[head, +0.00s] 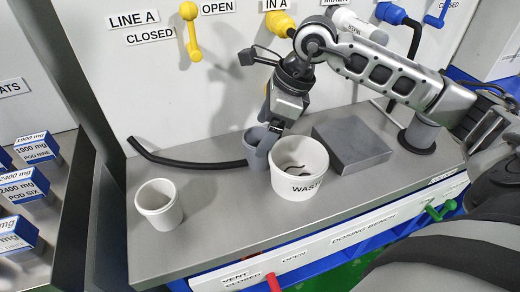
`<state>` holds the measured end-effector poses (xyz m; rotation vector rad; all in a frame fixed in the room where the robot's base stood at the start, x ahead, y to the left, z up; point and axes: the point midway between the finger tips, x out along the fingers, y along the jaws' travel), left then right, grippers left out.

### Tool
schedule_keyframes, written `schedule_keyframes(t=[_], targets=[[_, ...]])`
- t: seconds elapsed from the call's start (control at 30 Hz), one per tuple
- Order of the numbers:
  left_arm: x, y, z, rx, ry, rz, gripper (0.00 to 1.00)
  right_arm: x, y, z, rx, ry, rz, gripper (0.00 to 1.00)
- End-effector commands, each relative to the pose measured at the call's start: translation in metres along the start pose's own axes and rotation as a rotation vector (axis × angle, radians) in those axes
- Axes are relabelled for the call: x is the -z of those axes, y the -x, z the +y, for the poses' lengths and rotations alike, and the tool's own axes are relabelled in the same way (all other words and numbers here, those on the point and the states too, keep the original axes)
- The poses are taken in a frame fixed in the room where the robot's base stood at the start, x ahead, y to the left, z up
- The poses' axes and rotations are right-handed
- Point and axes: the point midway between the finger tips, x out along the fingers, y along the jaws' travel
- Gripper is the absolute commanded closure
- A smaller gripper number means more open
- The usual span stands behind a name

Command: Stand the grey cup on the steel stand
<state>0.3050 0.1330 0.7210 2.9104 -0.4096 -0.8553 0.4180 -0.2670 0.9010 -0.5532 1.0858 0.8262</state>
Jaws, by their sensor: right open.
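The grey cup (254,153) stands on the steel bench just left of the white waste tub. My right gripper (268,132) comes down over it and is open. One finger overlaps the cup's right side; I cannot tell whether it touches, and part of the cup is hidden. A flat grey block (352,140), which looks like the steel stand, lies right of the waste tub with its top bare. My left gripper is not in view.
The white waste tub (299,184) stands between cup and block. A white cup (159,206) stands front left. A dark hose (185,160) lies at the back left. The bench (225,225) is clear in front.

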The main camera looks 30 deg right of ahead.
Motion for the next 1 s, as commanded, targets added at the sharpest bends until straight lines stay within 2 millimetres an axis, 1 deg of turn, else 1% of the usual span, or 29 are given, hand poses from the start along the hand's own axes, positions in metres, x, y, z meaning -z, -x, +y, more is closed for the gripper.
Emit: schedule_keyframes(t=[0.03,0.1,0.2,0.3,0.47,0.5,0.57,0.6,0.67,0.73,0.77,1.0], targets=[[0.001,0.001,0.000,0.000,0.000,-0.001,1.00,0.002,-0.009,0.001,-0.005,-0.001,0.001,0.16],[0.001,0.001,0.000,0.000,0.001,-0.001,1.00,0.002,-0.019,0.001,-0.005,-0.001,0.000,0.16],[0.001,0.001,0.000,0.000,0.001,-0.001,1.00,0.002,-0.029,0.001,-0.003,-0.001,-0.001,0.16],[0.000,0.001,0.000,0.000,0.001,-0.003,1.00,0.002,-0.032,0.000,-0.001,0.000,0.000,0.16],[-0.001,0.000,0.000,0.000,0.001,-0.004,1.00,0.002,-0.032,0.000,0.000,0.000,0.000,0.16],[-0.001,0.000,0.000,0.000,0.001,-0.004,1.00,0.002,-0.032,0.000,0.000,0.000,0.000,0.22],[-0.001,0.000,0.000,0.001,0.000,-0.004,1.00,0.002,-0.032,0.000,0.000,0.000,0.000,0.38],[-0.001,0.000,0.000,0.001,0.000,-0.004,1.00,0.002,-0.032,0.000,0.000,0.000,0.000,0.49],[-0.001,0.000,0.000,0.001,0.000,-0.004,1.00,0.002,-0.032,0.000,0.000,0.000,0.000,0.65],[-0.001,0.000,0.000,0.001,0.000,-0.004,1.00,0.002,-0.032,0.000,0.000,0.000,-0.001,0.65],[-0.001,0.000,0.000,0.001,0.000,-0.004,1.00,0.002,-0.032,0.000,0.000,0.000,-0.001,0.69],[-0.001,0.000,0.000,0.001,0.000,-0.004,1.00,0.001,-0.030,0.000,0.001,0.000,-0.001,0.69]])
